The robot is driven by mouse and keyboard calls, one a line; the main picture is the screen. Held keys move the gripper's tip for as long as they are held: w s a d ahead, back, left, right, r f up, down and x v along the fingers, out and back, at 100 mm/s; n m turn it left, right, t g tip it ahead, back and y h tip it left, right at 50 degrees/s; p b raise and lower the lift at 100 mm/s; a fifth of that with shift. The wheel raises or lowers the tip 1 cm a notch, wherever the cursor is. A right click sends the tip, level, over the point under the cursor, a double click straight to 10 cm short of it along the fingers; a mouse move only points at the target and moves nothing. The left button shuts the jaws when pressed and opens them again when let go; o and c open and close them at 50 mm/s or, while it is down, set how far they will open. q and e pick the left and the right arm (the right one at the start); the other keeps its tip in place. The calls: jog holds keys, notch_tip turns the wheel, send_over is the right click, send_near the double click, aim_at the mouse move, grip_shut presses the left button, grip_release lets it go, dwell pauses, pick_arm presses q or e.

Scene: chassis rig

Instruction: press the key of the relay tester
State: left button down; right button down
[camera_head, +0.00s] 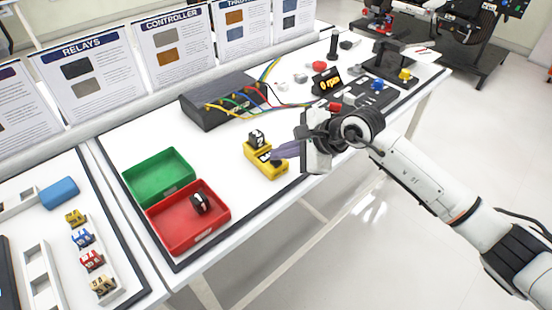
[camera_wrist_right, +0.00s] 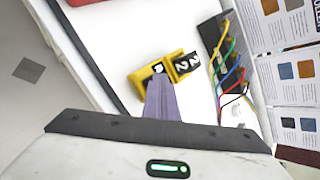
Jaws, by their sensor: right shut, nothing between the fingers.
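The yellow relay tester (camera_head: 265,169) stands on the white table, with a black relay (camera_head: 257,138) seated upright at its far end. In the right wrist view the tester (camera_wrist_right: 138,79) shows beside the relay (camera_wrist_right: 184,65), whose faces carry white marks. My right gripper (camera_head: 275,157) is shut and empty. Its purple-grey fingers come in from the right with their tips over the black-topped near part of the tester. In the wrist view the fingertips (camera_wrist_right: 158,79) cover much of that part. The key is mostly hidden, and I cannot tell whether they touch it. My left gripper is out of view.
A green bin (camera_head: 158,178) and a red bin (camera_head: 187,219) stand to the left; the red one holds a black relay (camera_head: 199,203). A dark box (camera_head: 222,103) with coloured wires lies behind the tester. Controls and a small orange-lit display (camera_head: 326,83) are further right.

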aim_at(280, 166)
jog(key=shift+r+p, duration=0.4)
jog(key=shift+r, duration=0.4)
notch_tip(280, 166, up, 5)
jog(key=p, duration=0.2)
jog(key=shift+p, duration=0.3)
dwell(0.5)
